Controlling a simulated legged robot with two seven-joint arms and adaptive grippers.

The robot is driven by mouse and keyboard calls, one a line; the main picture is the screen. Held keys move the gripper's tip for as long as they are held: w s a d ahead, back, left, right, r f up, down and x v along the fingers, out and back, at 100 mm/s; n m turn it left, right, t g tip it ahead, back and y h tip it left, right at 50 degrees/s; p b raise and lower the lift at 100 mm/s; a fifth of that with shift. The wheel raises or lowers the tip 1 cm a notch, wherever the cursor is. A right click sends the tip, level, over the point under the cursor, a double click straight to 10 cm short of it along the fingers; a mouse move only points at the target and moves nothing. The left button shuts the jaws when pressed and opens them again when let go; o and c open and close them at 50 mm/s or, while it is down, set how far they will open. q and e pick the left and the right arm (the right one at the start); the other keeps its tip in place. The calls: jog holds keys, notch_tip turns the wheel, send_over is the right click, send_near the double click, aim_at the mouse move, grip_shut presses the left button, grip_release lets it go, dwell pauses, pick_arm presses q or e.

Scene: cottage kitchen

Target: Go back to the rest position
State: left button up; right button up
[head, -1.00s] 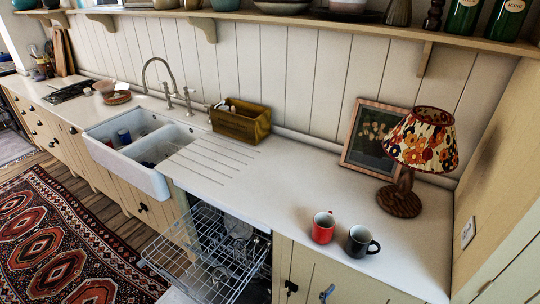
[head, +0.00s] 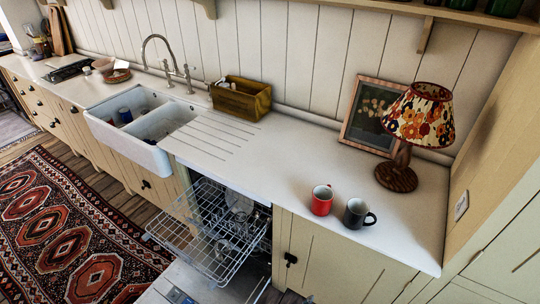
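Neither of my grippers shows in the head view. A red mug (head: 321,203) and a black mug (head: 355,214) stand upright side by side on the white countertop (head: 260,194), near its front edge at the right. The dishwasher below the counter is open, with its wire rack (head: 215,240) pulled out and some dishes in it. Nothing in view is held by me.
The open dishwasher door (head: 180,280) and rack jut out in front of the cabinets. A patterned rug (head: 60,230) covers the floor at left.

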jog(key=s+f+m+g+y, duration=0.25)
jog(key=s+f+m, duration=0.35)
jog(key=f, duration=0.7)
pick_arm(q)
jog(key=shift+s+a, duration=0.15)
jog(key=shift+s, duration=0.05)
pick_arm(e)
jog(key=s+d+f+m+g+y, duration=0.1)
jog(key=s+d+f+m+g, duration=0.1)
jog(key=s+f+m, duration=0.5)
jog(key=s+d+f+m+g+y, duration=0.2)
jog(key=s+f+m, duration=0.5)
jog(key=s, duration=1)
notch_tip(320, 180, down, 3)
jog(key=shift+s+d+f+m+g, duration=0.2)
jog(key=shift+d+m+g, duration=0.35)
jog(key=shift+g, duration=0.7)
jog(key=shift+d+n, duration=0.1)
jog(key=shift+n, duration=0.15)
